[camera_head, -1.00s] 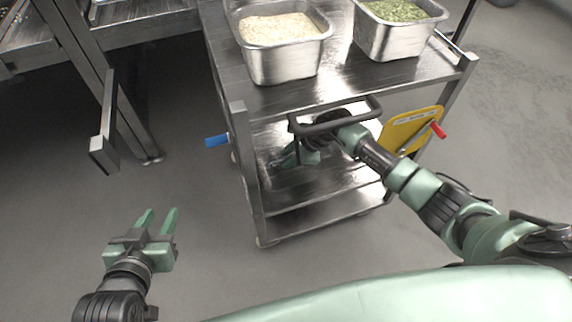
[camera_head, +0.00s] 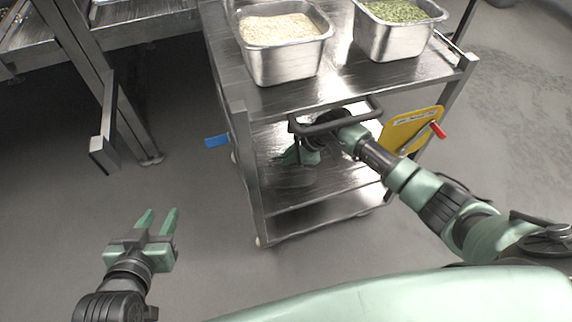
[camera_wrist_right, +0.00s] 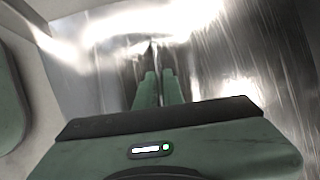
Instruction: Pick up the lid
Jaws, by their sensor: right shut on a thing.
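My right gripper (camera_head: 288,158) reaches under the cart's top into the lower shelf space. In the right wrist view its two green fingers (camera_wrist_right: 160,76) are close together, shut on a thin part of a shiny metal surface. This surface looks like the metal lid (camera_wrist_right: 200,50), but glare and the fingers hide the gripped part and the lid's outline. In the head view I cannot clearly separate the lid from the reflective shelf. My left gripper (camera_head: 157,222) is open and empty above the floor at the lower left.
The steel cart (camera_head: 345,95) carries a pan of rice (camera_head: 283,62) and a pan of green herbs (camera_head: 395,40) on top. A cart handle bar (camera_head: 335,122) lies over my right wrist. A yellow board (camera_head: 410,130) hangs at the right side.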

